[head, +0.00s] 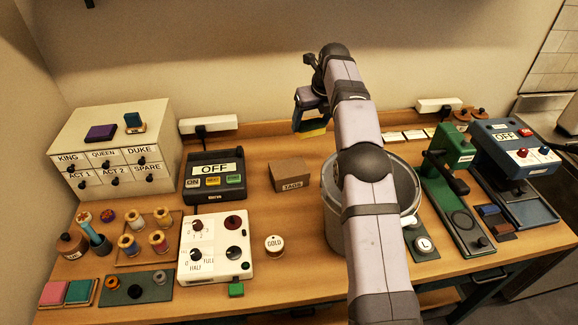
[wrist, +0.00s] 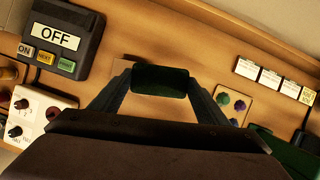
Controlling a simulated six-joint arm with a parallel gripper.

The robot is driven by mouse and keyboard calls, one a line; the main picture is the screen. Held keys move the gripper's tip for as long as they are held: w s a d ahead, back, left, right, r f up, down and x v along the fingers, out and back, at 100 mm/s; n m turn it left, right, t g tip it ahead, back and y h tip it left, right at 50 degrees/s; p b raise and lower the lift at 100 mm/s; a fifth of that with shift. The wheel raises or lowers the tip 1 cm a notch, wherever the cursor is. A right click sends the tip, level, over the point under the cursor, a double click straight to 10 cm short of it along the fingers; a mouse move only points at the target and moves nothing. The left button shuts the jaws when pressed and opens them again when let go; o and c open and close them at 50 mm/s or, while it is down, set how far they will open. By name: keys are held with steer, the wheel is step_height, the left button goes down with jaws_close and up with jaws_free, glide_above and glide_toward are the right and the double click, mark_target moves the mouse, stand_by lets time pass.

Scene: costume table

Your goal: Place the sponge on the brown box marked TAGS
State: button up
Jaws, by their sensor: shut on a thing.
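The sponge (head: 313,132) shows as a yellow strip under my gripper (head: 310,120) in the head view. In the wrist view the sponge (wrist: 160,79) shows its dark green face between the two fingers. My gripper (wrist: 160,90) is shut on it and holds it in the air. The brown box marked TAGS (head: 288,175) stands on the table, below and a little left of my gripper in the head view. Its top looks bare.
A dark OFF machine (head: 214,177) stands left of the box. A grey bucket (head: 332,205) stands close to its right, partly behind my arm. A GOLD spool (head: 274,245) and a white dial panel (head: 215,250) are nearer the front. White cards (wrist: 271,77) lie at the back.

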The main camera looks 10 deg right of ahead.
steer(key=r+n, duration=0.1)
steer(key=r, duration=0.1)
glide_above(288, 171)
steer(key=d, duration=0.2)
steer(key=shift+n+y, duration=0.4)
steer(key=shift+n, duration=0.2)
steer(key=f, duration=0.1)
steer(key=s+f, duration=0.1)
steer(key=s+a+f, duration=0.1)
steer(key=f, duration=0.1)
steer(key=shift+p, duration=0.4)
steer(key=shift+f, duration=0.15)
steer(key=shift+s+f+p, duration=0.1)
steer(key=shift+f+p, duration=1.45)
steer(key=shift+f, duration=3.35)
steer(key=shift+f, duration=0.2)
steer(key=o, duration=1)
steer(key=shift+r, duration=0.15)
